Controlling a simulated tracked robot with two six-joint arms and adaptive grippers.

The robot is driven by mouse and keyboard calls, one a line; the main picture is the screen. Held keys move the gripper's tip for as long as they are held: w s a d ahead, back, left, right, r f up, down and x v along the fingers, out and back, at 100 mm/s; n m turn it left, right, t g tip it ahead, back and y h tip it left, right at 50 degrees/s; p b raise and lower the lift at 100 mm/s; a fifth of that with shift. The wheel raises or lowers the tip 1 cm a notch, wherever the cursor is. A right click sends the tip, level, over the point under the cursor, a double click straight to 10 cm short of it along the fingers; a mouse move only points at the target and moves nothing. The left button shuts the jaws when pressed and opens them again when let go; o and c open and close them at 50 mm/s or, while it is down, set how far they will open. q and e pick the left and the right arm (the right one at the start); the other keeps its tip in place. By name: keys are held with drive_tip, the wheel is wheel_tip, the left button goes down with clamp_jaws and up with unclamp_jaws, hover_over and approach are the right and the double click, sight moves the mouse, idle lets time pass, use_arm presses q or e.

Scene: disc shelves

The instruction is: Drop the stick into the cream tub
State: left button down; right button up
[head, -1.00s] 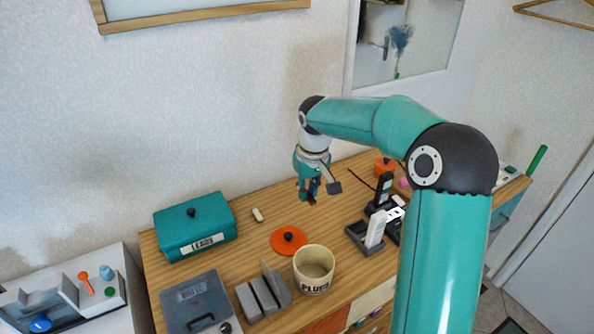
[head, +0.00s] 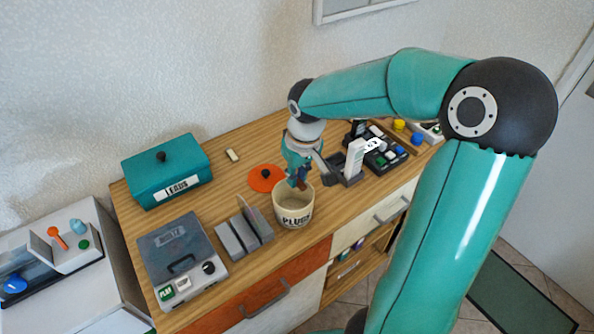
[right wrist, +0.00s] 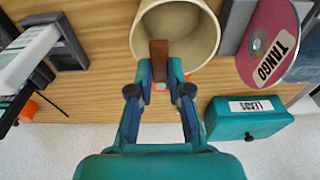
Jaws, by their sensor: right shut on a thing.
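The cream tub (head: 282,212), labelled PLUGS, stands on the wooden cabinet top, open side up. My right gripper (head: 300,178) is over the tub's back rim. In the right wrist view my right gripper (right wrist: 160,72) is shut on a small brown stick (right wrist: 159,50). The stick's far end overlaps the tub's opening (right wrist: 196,32) in that view. How far the stick is above or below the rim is hard to tell. My left gripper is not in view.
An orange lid (head: 262,180) lies behind the tub. A grey slotted holder (head: 240,240) stands at its left, with a teal LEADS box (head: 165,170) farther back. A grey dock with a white device (head: 355,158) stands to the right.

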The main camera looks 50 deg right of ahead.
sight(302, 185)
drive_tip(key=shift+f+b, duration=0.4)
drive_tip(key=shift+f, duration=0.5)
drive_tip(key=o, duration=0.8)
drive_tip(key=shift+r, duration=0.15)
drive_tip(key=r, duration=0.4)
drive_tip(key=s+r, duration=0.1)
drive_tip(key=r, duration=0.6)
drive_tip(key=shift+s+a+r, duration=0.3)
drive_tip(key=shift+s, duration=0.05)
